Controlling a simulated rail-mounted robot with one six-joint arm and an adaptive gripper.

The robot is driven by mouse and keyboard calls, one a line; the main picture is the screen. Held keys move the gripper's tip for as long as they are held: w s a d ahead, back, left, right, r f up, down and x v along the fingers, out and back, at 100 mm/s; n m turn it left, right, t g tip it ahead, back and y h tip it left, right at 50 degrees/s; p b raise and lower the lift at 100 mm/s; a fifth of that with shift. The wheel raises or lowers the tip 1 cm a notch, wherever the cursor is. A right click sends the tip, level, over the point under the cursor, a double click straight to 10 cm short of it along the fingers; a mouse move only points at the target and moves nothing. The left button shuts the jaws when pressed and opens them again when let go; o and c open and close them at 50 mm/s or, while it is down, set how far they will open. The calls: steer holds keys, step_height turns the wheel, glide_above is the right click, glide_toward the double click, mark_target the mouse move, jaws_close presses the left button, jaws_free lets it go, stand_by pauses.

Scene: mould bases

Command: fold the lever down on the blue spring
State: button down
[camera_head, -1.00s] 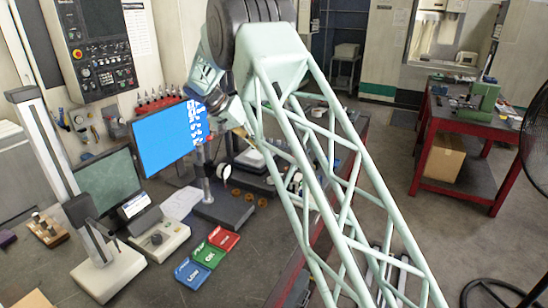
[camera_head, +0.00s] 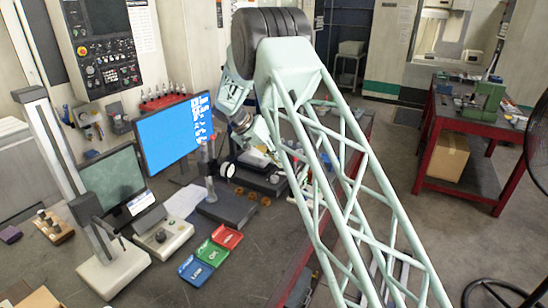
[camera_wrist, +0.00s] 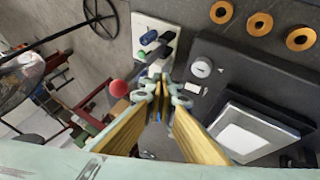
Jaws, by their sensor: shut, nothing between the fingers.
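A blue cylindrical part (camera_wrist: 148,38), which looks like the blue spring, stands on a small white plate (camera_wrist: 167,27) at the top of the wrist view. A green part (camera_wrist: 137,56) sits beside it, with dark lever-like pieces nearby. A red ball (camera_wrist: 119,88) shows lower left; I cannot tell what it belongs to. My gripper (camera_wrist: 160,88) is shut and empty, its fingertips below the white plate in the picture and apart from the blue part. Whether they touch anything is unclear. In the head view my arm hides most of this area.
Several copper rings (camera_wrist: 260,24) lie at the upper right. A monitor (camera_head: 175,133), a stand (camera_head: 226,207) and coloured trays (camera_head: 212,252) are on the bench.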

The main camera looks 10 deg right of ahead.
steer(key=d, duration=0.1)
steer(key=s+d, duration=0.1)
steer(key=d, duration=0.1)
steer(key=shift+s+r, duration=0.2)
steer(key=shift+s, duration=0.05)
steer(key=shift+s+b, duration=0.15)
steer(key=shift+b, duration=0.25)
steer(key=shift+d, duration=0.15)
stand_by(0.4)
